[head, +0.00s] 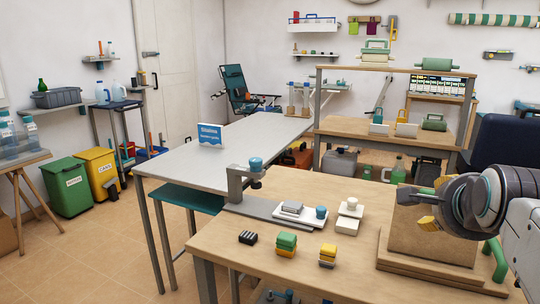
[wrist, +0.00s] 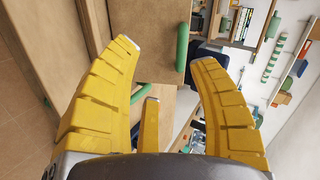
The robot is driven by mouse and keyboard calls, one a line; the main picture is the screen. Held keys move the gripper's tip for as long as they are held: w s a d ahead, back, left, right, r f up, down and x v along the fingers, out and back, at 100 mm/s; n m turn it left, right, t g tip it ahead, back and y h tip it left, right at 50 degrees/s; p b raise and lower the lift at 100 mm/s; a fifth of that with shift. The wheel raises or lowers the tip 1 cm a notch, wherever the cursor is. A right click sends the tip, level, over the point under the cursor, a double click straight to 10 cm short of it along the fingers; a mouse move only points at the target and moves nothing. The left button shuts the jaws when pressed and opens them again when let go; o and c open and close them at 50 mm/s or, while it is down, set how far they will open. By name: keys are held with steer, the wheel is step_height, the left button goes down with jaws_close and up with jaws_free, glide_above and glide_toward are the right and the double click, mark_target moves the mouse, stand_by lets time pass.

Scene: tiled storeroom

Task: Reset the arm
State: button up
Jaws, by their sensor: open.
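My gripper (head: 421,207) is at the right of the head view, above the right part of the wooden workbench (head: 262,227). Its yellow fingers point left, in front of a brown wooden block on a stepped base (head: 440,266). In the wrist view my gripper (wrist: 165,50) has its yellow fingers spread wide apart, with nothing held between them. The view between and past the fingers is turned on its side. Part of my gripper's far finger is hidden in the head view.
The workbench holds a clamp stand (head: 243,180), a white tray (head: 300,214), and small blocks in green (head: 286,243), yellow (head: 327,255) and black (head: 248,237). A grey table (head: 225,150) adjoins it. Open tiled floor (head: 100,260) lies at the left, before green and yellow bins (head: 68,187).

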steer(key=s+a+r+n+g+y+p, duration=0.2)
steer(key=s+a+n+p, duration=0.5)
steer(key=p, duration=0.6)
steer(key=s+a+r+n+g+y+p, duration=0.2)
steer(key=s+a+n+g+p, duration=0.3)
steer(key=s+n+p, duration=0.5)
steer(key=a+r+n+p, duration=0.1)
steer(key=a+n+p, duration=0.1)
steer(key=p, duration=0.1)
steer(key=shift+s+a+r+n, duration=0.25)
steer(key=shift+s+r+n, duration=0.05)
steer(key=shift+s+r, duration=0.1)
